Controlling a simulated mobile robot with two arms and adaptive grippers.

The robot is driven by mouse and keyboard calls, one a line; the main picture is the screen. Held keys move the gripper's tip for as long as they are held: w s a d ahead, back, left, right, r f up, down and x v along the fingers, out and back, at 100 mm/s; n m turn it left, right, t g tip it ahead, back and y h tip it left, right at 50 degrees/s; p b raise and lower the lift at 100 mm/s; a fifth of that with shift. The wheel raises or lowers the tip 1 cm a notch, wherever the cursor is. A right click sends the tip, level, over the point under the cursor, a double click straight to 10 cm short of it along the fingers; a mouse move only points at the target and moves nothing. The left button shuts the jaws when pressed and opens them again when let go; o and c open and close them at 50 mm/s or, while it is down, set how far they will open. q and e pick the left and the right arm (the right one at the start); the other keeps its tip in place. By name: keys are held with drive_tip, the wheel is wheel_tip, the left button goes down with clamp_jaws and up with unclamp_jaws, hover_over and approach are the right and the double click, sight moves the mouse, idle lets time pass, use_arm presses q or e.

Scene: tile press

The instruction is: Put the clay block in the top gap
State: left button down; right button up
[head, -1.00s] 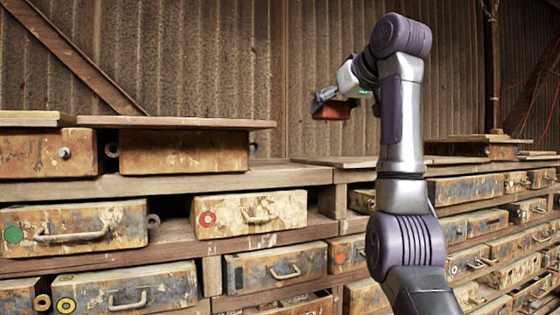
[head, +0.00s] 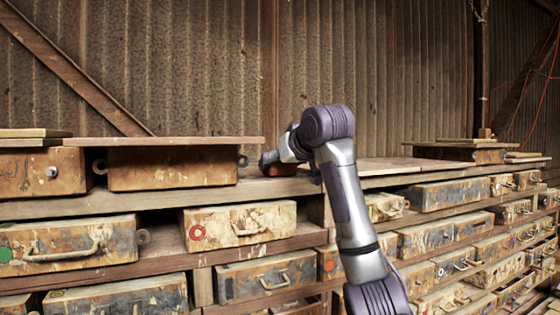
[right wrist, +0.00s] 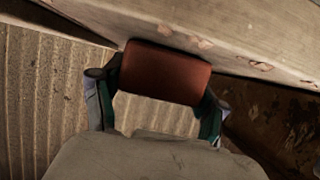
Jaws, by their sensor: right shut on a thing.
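The clay block is reddish brown with rounded corners. It fills the space between the fingers in the right wrist view (right wrist: 165,73), and a small part of it shows in the head view (head: 283,169). My right gripper (head: 270,161) is shut on it. The top gap (head: 262,180) is the open stretch of the top shelf, right of a worn wooden box (head: 172,168). The block is low at this gap, close to the shelf wood. I cannot tell whether it touches. My arm partly hides the gap's right side. My left gripper is not in view.
A pale wooden beam (right wrist: 235,35) runs close beside the block in the wrist view. A board (head: 165,141) lies on top of the box. Lower rows hold several worn drawers, one with a red ring (head: 240,224). Corrugated wall (head: 220,70) stands behind.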

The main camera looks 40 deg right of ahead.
drive_tip(key=shift+a, duration=0.1)
drive_tip(key=o, duration=0.9)
drive_tip(key=shift+f, duration=0.15)
drive_tip(key=o, duration=0.4)
drive_tip(key=shift+o, duration=0.2)
drive_tip(key=b+v, duration=0.5)
drive_tip(key=v, duration=0.7)
drive_tip(key=shift+b, duration=0.3)
